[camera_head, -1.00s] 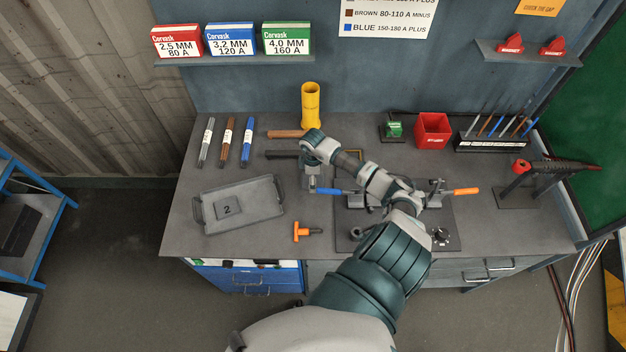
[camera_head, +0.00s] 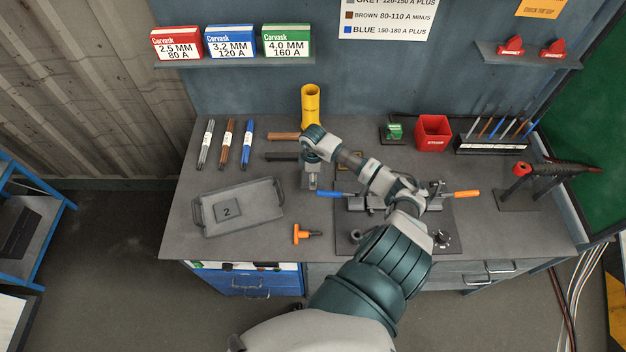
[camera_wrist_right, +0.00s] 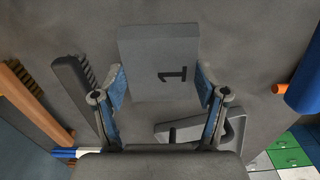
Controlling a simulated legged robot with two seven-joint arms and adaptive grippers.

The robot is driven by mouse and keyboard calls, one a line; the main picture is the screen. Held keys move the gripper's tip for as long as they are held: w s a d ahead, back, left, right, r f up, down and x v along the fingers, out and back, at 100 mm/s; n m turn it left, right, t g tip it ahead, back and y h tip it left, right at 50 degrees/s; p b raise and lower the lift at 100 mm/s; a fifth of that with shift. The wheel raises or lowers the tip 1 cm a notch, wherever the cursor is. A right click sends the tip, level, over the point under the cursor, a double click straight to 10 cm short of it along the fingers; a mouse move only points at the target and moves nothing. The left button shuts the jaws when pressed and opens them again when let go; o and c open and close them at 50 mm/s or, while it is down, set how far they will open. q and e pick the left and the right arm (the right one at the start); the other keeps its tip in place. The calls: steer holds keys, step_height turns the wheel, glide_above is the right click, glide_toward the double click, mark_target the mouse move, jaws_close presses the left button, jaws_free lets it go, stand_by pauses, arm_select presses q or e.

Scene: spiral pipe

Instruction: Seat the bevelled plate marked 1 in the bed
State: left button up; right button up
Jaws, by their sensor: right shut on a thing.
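The bevelled plate marked 1 (camera_wrist_right: 160,65) is a grey block with a black 1, seen sideways in the right wrist view. My right gripper (camera_wrist_right: 160,88) is shut on it, with a blue-padded finger at each side. In the head view my right gripper (camera_head: 311,178) is over the bench, just left of the blue clamp handle (camera_head: 328,194). The clamp fixture (camera_head: 352,203) stands on a dark base plate (camera_head: 346,225) to the right. My right arm hides much of it, and I cannot make out the bed. My left gripper is not in view.
A grey tray (camera_head: 265,216) at left holds the plate marked 2 (camera_head: 227,211). An orange-handled tool (camera_head: 302,234) lies in front. Two brushes, wooden (camera_head: 284,135) and dark (camera_head: 282,156), lie behind my gripper. An orange clamp handle (camera_head: 466,193) sticks out at right.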

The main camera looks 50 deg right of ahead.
step_height(320, 180, up, 7)
steer(key=shift+r+b, duration=0.2)
steer(key=shift+b, duration=0.15)
step_height(320, 180, up, 8)
steer(key=p, duration=0.4)
steer(key=w+a+f+m+b, duration=0.1)
steer(key=w+a+m+b, duration=0.2)
steer(key=a, duration=1.1)
steer(key=w+a+f+m+b, duration=0.1)
steer(key=w+a+m+b, duration=0.3)
steer(key=a, duration=1.1)
steer(key=shift+m, duration=0.5)
